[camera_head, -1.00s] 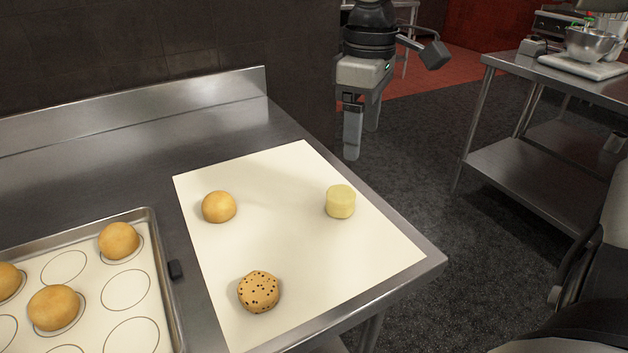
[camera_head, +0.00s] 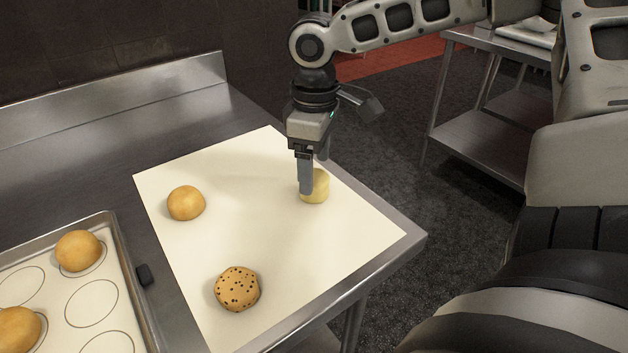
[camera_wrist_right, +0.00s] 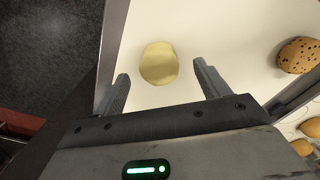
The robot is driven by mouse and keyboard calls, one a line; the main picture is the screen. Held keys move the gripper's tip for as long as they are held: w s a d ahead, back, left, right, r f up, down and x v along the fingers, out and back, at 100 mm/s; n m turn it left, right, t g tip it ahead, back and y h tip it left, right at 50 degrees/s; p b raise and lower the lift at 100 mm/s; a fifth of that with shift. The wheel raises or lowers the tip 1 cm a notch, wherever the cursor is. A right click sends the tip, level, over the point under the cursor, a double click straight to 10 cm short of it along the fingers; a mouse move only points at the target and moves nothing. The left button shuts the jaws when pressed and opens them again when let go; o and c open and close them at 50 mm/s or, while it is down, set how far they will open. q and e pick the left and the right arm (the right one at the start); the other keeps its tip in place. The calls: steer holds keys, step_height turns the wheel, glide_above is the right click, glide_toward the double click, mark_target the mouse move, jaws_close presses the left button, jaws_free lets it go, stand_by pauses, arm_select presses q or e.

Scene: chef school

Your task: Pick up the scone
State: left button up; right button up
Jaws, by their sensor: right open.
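The scone, a pale yellow, short cylinder (camera_head: 316,187), stands on a white sheet (camera_head: 215,243) near its right side. My right gripper (camera_head: 313,178) points down at it with open fingers. One finger covers part of the scone's left side in the head view. In the right wrist view the scone (camera_wrist_right: 158,64) shows whole between and slightly beyond the tips of the open fingers (camera_wrist_right: 161,74), with gaps on both sides. I cannot tell whether the fingertips are level with it. My left gripper is out of view.
A golden dough ball (camera_head: 186,203) and a chip-dotted dough piece (camera_head: 238,289) share the sheet. A metal tray (camera_head: 122,262) with dough balls and printed circles lies at left. The steel table's right edge (camera_head: 408,243) is close to the scone.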

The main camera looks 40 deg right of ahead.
step_height(320, 180, down, 4)
steer(key=shift+w+f, duration=0.1)
steer(key=shift+w, duration=0.05)
steer(key=c, duration=1.1)
steer(key=shift+o, duration=0.2)
steer(key=shift+r, duration=0.2)
steer(key=shift+r, duration=0.25)
step_height(320, 180, up, 2)
steer(key=shift+r, duration=0.25)
steer(key=s+r, duration=0.9)
steer(key=s, duration=0.5)
steer(key=shift+a+r, duration=0.3)
steer(key=shift+a, duration=0.1)
